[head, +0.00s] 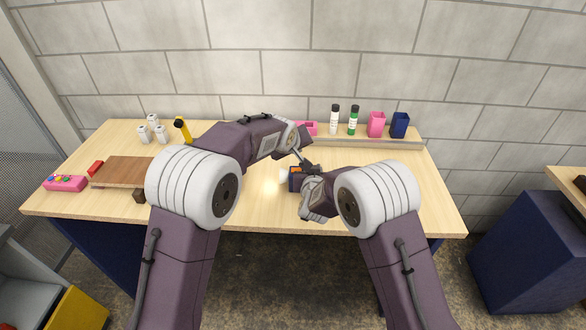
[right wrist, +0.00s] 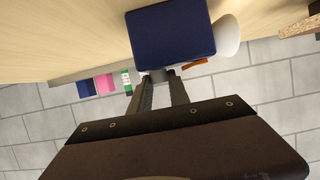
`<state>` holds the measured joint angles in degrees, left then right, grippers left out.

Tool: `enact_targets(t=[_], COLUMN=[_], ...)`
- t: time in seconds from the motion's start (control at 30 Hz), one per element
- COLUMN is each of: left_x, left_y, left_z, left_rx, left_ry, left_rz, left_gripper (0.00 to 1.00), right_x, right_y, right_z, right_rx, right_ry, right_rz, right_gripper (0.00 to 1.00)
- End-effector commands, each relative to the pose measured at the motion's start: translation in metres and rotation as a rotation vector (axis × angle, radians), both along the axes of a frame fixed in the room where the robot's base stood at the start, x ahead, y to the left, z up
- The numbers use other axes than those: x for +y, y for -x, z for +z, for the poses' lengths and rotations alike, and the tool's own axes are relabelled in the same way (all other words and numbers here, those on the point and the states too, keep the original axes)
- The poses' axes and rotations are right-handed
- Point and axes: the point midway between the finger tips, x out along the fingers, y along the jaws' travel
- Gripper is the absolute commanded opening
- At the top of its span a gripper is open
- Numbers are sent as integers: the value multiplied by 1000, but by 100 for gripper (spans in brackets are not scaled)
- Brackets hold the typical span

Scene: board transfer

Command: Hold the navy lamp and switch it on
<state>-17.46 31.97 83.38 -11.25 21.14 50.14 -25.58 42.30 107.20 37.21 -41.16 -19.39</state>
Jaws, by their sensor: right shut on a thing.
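The navy lamp (head: 294,181) is near the middle of the table in the head view, mostly hidden by my right gripper. In the right wrist view its navy body (right wrist: 172,38) is large, with a white flared head (right wrist: 228,36) and an orange part (right wrist: 195,66) on one side. A warm glow lies on the table left of the lamp. My right gripper (right wrist: 160,77) is shut on the lamp's body. My left gripper (head: 304,160) reaches in just above the lamp. Its fingers are small and dark, and I cannot tell whether they touch the orange part or are open.
A brown board (head: 125,171), a red block (head: 95,167) and a pink button box (head: 65,183) lie left. White cups (head: 152,128) and a yellow object (head: 181,127) stand behind. Bottles (head: 353,120), a pink cup (head: 376,124) and a navy cup (head: 399,125) line the back right ledge.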

Motion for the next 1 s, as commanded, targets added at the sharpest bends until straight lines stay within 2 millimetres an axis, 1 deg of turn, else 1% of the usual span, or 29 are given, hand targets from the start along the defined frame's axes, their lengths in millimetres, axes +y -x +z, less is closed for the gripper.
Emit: enact_targets(t=[0.07,0.1,0.17,0.2,0.47,0.57,0.67,0.8,0.9,1.0], left_x=[0,0,0,0,0,0,0,0,0,0], left_y=[0,0,0,0,0,0,0,0,0,0], left_z=[0,0,0,0,0,0,0,0,0,0], left_rx=[0,0,0,0,0,0,0,0,0,0], left_ry=[0,0,-1,-1,-1,-1,-1,-1,-1,-1], left_rz=[0,0,1,1,1,1,1,1,1,1], left_gripper=[0,0,0,0,0,0,0,0,0,0], right_x=[0,0,0,0,0,1,1,1,1,1], right_y=[0,0,0,0,0,7,27,62,83,99], right_z=[0,0,0,0,0,4,12,27,35,42], right_rx=[-1,-1,-1,-1,0,-1,-1,-1,-2,-1], right_ry=[0,0,0,0,0,1,1,0,-1,-1], right_rz=[0,0,0,0,0,1,3,3,3,2], right_gripper=[0,28,44,48,48,48,48,48,48,48])
